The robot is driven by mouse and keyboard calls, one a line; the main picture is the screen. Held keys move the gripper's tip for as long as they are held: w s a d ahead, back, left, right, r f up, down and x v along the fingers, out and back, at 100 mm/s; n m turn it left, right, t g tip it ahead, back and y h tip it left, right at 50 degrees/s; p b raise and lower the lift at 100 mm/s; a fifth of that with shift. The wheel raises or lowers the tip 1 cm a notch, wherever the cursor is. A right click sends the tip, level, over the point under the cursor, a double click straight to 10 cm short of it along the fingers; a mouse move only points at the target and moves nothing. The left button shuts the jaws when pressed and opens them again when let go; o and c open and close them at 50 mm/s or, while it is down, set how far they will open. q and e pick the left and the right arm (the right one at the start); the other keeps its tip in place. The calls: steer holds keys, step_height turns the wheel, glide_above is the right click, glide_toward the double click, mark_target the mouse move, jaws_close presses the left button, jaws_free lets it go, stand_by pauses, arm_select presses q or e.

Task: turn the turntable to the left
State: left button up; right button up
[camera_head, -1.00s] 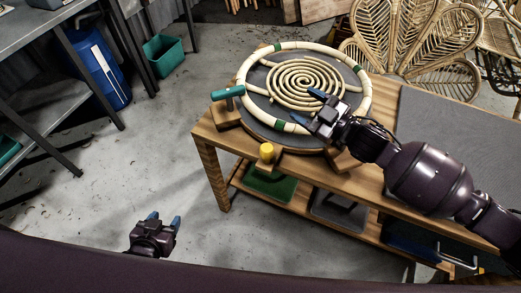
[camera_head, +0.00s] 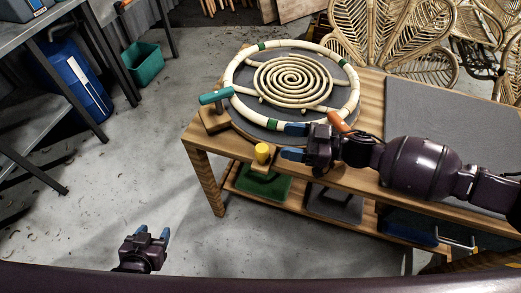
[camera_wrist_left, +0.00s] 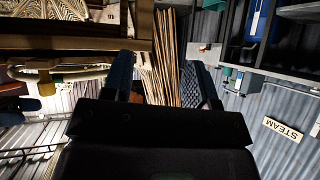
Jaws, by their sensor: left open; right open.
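The turntable (camera_head: 248,127) is a round grey disc on the wooden bench. It carries a pale rattan ring (camera_head: 353,92) with green bands and a rattan spiral (camera_head: 292,80). A teal-handled lever (camera_head: 216,96) stands at its left side, and a yellow knob (camera_head: 262,152) is on the bench's front edge. My right gripper (camera_head: 292,142) is open and empty, its blue fingertips at the turntable's front rim; contact cannot be told. My left gripper (camera_head: 153,232) is open and empty, low over the floor, well away from the bench. In the left wrist view its fingers (camera_wrist_left: 160,78) are apart.
The wooden bench (camera_head: 370,105) has a dark grey mat (camera_head: 440,125) on its right. Rattan chairs (camera_head: 390,40) stand behind it. A green bin (camera_head: 143,64) and blue barrel (camera_head: 78,80) are at the left by metal shelves. The floor between is clear.

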mark_target(261, 151)
step_height(261, 151, down, 6)
steer(key=f+b, duration=0.1)
steer(key=a, duration=0.5)
steer(key=w+a, duration=0.1)
steer(key=a, duration=0.1)
steer(key=shift+w+a+r, duration=0.1)
steer(key=shift+a+r, duration=0.15)
steer(key=shift+r, duration=0.1)
jaws_close()
